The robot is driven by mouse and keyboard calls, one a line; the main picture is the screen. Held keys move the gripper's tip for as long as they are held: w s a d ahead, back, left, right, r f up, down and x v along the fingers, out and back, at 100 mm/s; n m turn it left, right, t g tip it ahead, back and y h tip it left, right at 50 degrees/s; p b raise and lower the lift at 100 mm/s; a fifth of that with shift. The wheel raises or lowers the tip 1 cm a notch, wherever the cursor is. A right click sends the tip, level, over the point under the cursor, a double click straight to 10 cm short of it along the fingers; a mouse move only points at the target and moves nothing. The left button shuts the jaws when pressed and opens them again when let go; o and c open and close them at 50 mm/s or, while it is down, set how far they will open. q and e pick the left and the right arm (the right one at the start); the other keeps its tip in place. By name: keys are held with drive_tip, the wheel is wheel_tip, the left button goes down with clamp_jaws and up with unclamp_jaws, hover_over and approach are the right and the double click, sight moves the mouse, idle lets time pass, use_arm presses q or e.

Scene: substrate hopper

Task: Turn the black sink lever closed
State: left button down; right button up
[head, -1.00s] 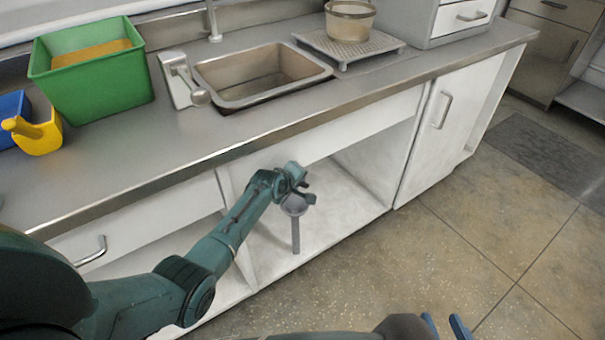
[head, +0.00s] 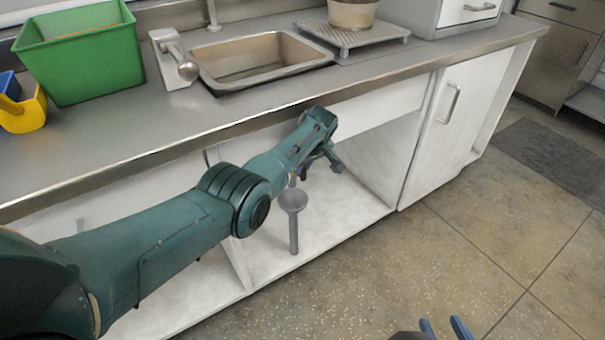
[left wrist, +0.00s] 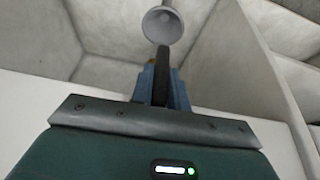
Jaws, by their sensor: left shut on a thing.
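The black lever (left wrist: 161,84) shows in the left wrist view as a dark upright bar between the blue fingers of my left gripper (left wrist: 162,92). The gripper is shut on it. In the head view my left gripper (head: 320,163) is under the counter's front edge, inside the open cabinet bay below the sink (head: 262,60). The lever cannot be made out in that view; my arm and gripper cover that area. My right gripper (head: 444,328) shows only its two blue fingertips, apart and empty, at the bottom edge of the head view.
A grey funnel-topped pipe (head: 293,203) stands in the bay beside my left gripper; its cup (left wrist: 163,25) is just beyond the lever in the wrist view. The counter edge (head: 180,152) is above my arm. A closed white door (head: 442,125) is to the right.

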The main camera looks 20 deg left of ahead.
idle(0.3)
use_arm(q)
drive_tip(key=c, duration=1.4)
unclamp_jaws()
drive_tip(key=shift+w, duration=0.1)
drive_tip(key=shift+o, duration=0.2)
